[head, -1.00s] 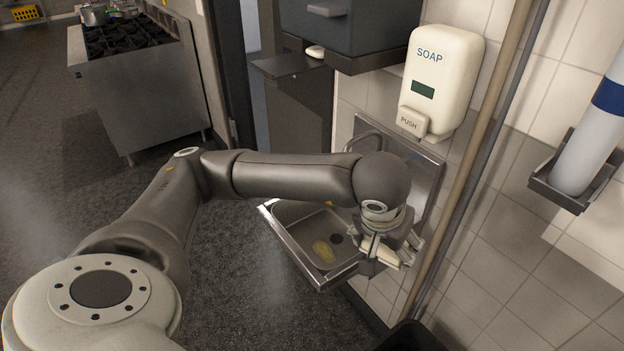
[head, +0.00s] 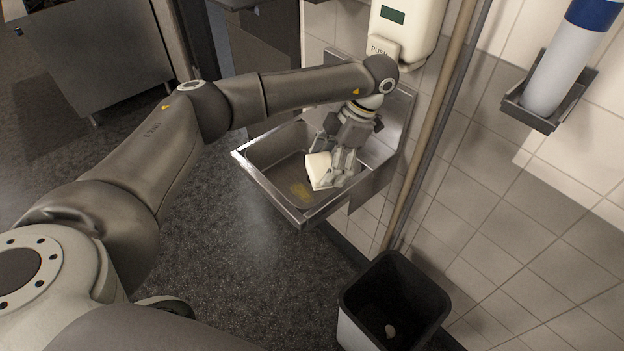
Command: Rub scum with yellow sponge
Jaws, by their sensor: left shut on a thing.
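The yellow sponge (head: 318,171) shows as a pale cream-yellow block inside the steel sink (head: 268,187). My left gripper (head: 333,172) points down into the sink and is shut on the sponge; its fingers hide part of it. The scum (head: 301,191) is a dull yellow patch on the sink bottom, just left of and below the sponge in the picture. I cannot tell whether the sponge touches the sink bottom. My right gripper is not in view.
A white soap dispenser (head: 405,28) hangs above the sink. A pole (head: 432,127) runs down the tiled wall right of it. A black bin (head: 358,322) stands below, with a small pale item inside. A bottle in a wall holder (head: 552,80) is at upper right. The floor at left is clear.

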